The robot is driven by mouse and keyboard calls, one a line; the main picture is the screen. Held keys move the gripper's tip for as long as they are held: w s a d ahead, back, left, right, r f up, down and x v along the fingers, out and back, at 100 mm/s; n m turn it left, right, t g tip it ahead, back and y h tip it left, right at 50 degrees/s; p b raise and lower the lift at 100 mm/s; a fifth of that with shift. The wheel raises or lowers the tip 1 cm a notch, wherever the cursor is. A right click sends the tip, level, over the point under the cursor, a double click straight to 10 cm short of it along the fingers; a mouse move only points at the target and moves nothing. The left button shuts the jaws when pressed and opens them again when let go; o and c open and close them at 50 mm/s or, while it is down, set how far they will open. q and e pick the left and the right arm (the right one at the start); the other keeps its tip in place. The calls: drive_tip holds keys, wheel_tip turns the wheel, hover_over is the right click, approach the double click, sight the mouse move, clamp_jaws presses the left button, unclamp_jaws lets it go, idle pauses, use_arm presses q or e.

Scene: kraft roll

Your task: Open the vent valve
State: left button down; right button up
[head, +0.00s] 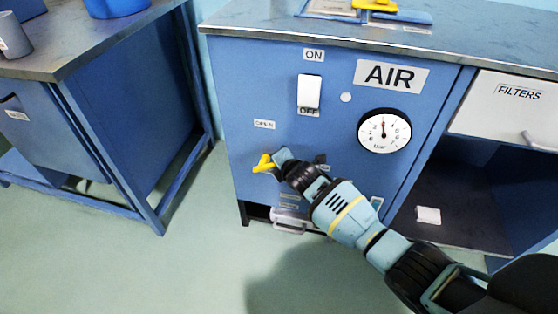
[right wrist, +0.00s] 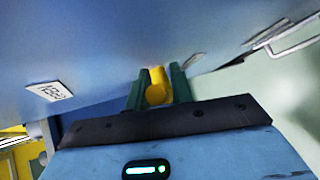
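The vent valve's yellow handle (head: 263,164) is on the front of the blue AIR cabinet (head: 240,85), low on its left side. It sticks out to the left of my right gripper (head: 278,157). An OPEN label (head: 264,124) is above it. In the right wrist view, the yellow handle (right wrist: 157,90) lies between the two dark green fingers of my right gripper (right wrist: 158,88), with no clear gap on either side. The valve's hub is hidden behind the gripper in the head view. My left gripper is out of view.
A white ON/OFF switch (head: 309,91) and a round gauge (head: 384,132) are above and right of the valve. A FILTERS drawer (head: 508,110) is at the right. A blue workbench (head: 130,120) stands at the left, with free floor (head: 190,220) between.

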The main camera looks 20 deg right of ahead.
drive_tip(key=shift+s+r+p, duration=0.3)
drive_tip(key=shift+s+p, duration=0.05)
drive_tip(key=p+v, duration=0.3)
drive_tip(key=v, duration=0.4)
drive_tip(key=shift+f, duration=0.15)
idle(0.4)
